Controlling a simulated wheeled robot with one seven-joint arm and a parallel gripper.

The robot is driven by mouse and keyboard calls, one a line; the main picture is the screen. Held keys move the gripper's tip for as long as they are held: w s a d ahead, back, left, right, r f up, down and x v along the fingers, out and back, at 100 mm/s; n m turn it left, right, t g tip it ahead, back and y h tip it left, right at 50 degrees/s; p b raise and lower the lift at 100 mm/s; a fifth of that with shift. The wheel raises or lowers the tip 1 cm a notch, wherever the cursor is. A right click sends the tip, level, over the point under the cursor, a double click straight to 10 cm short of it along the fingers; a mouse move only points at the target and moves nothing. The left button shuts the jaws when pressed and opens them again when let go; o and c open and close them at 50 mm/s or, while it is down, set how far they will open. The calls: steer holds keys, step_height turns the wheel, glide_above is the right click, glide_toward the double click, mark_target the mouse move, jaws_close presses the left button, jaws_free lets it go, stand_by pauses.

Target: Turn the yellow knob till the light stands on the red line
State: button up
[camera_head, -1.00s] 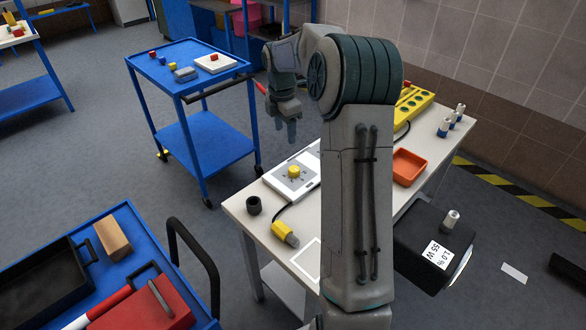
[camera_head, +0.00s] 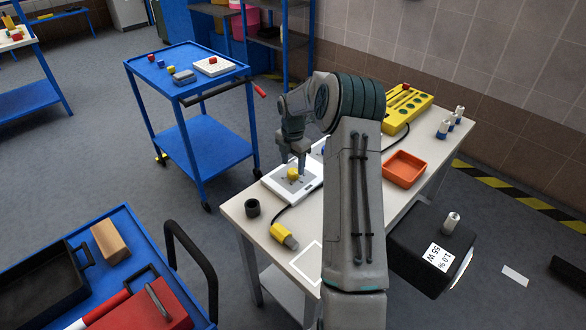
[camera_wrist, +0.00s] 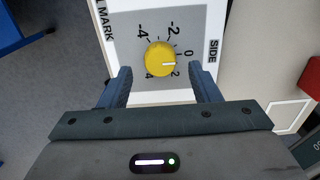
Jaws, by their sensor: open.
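The yellow knob (camera_head: 292,174) stands on a white panel (camera_head: 272,184) with a grey dial face on the table. In the wrist view the knob (camera_wrist: 158,60) is round, and its white mark points right, between 0 and 2 on the printed scale. My gripper (camera_head: 294,156) is just above the knob in the head view. In the wrist view my gripper (camera_wrist: 162,78) is open, with one finger at the lower left of the knob and one at the lower right, apart from it. I cannot make out the light or the red line.
A black cup (camera_head: 252,208) and a yellow plug-like piece (camera_head: 280,236) with a cable lie in front of the panel. An orange tray (camera_head: 404,168) and a yellow slotted block (camera_head: 408,106) are farther right on the table (camera_head: 250,232). A blue cart (camera_head: 190,76) stands behind.

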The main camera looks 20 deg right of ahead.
mark_target(293, 174)
steer(key=shift+f, duration=1.4)
steer(key=c, duration=1)
